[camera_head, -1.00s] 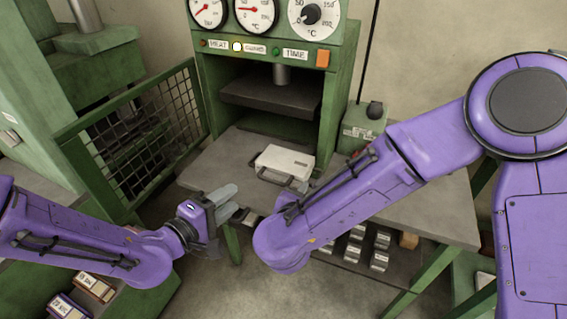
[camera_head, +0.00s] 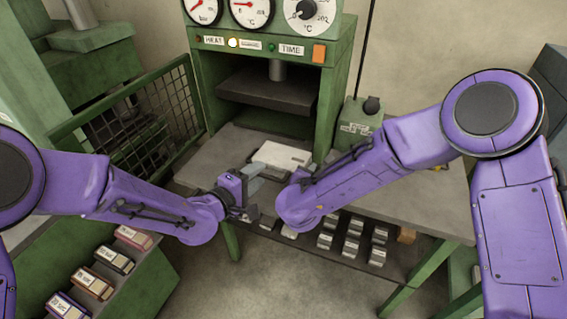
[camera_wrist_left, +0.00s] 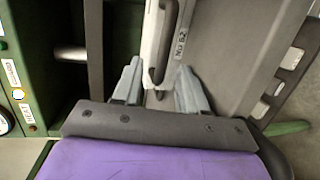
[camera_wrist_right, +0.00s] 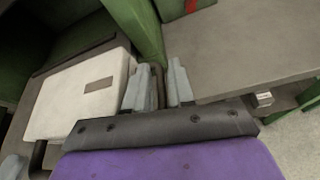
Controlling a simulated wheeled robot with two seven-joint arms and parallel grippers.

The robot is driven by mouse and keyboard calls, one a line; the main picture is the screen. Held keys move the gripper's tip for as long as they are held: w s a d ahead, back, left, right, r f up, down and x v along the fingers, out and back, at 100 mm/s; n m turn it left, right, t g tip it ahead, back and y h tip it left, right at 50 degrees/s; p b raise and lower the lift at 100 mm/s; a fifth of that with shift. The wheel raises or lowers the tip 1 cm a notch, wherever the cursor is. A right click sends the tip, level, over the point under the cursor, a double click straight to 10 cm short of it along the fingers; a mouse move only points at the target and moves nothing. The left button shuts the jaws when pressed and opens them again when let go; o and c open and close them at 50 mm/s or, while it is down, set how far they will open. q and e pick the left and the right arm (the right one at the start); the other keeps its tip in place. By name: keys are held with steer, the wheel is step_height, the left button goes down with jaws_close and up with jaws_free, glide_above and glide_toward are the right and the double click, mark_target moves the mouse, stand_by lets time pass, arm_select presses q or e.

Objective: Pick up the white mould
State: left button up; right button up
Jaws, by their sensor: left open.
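The white mould (camera_head: 280,157) lies flat on the grey bench in front of the press. My left gripper (camera_head: 256,178) is at its front left corner. In the left wrist view, its open fingers (camera_wrist_left: 158,92) stand either side of the mould's dark handle (camera_wrist_left: 160,62), not closed on it. The right wrist view shows the mould's white top (camera_wrist_right: 75,95) left of my right gripper (camera_wrist_right: 160,88). Those fingers are close together with something dark between them; whether they grip it is unclear. In the head view my right arm hides that gripper.
The green press (camera_head: 268,95) stands behind the mould, with a mesh guard (camera_head: 160,105) to the left. Several small metal blocks (camera_head: 352,235) sit on a shelf below the bench (camera_head: 430,205). Labelled boxes (camera_head: 92,283) stand at lower left.

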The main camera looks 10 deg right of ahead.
arm_select(q)
steer(key=c, duration=0.3)
arm_select(e)
steer(key=c, duration=0.4)
arm_select(q)
jaws_close()
arm_select(e)
jaws_close()
arm_select(q)
steer(key=shift+r, duration=0.1)
arm_select(e)
steer(key=shift+r, duration=0.1)
